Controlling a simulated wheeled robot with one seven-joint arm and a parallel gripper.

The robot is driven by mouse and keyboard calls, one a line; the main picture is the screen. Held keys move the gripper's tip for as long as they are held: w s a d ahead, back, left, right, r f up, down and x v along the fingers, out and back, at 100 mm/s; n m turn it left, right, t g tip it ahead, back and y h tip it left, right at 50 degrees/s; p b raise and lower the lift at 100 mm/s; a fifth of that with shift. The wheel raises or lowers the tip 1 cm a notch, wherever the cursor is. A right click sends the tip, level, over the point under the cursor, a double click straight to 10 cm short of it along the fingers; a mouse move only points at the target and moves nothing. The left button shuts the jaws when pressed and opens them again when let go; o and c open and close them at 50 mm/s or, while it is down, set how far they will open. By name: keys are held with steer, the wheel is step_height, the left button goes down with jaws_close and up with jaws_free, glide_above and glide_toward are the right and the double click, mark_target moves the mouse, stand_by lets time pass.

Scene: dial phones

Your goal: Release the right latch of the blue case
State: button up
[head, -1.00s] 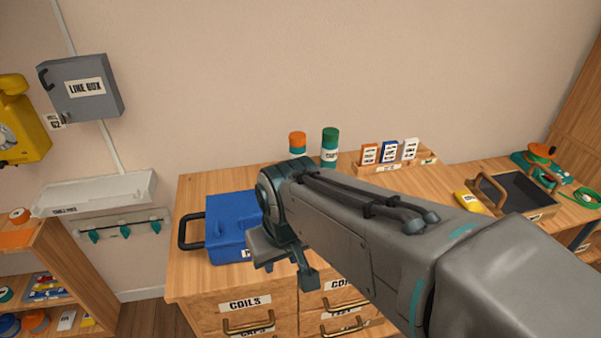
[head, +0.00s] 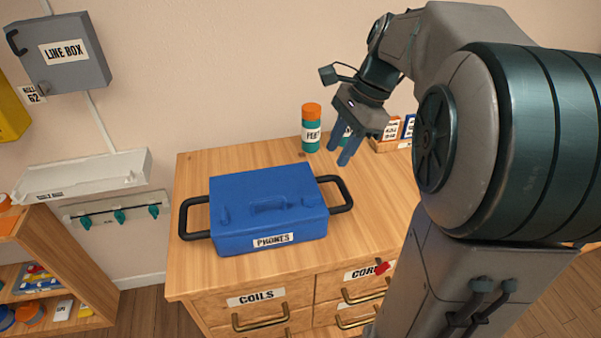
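The blue case (head: 268,185) labelled PHONES sits closed on the wooden cabinet top, with a black handle at each side. Small blue fittings stand near the front of its lid, one at left (head: 225,213) and one at right (head: 307,201). They look like latches, but are too small to tell whether either is released. My gripper (head: 339,162) points down behind the case's right end, above the cabinet top. Its two blue fingers are apart with nothing seen between them. It is clear of the case.
An orange-capped bottle (head: 311,128) stands just left of my gripper, and a green one is partly hidden behind the fingers. A card rack (head: 388,143) stands to the right. The cabinet top (head: 385,205) right of the case is clear. My arm covers the right side.

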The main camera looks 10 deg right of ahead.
mark_target(312, 197)
steer(key=shift+m, duration=0.7)
steer(key=x, duration=0.4)
steer(key=b+x, duration=0.1)
steer(key=x, duration=0.4)
steer(key=w+b+x, duration=0.1)
steer(key=x, duration=0.3)
steer(key=shift+f, duration=0.25)
jaws_close()
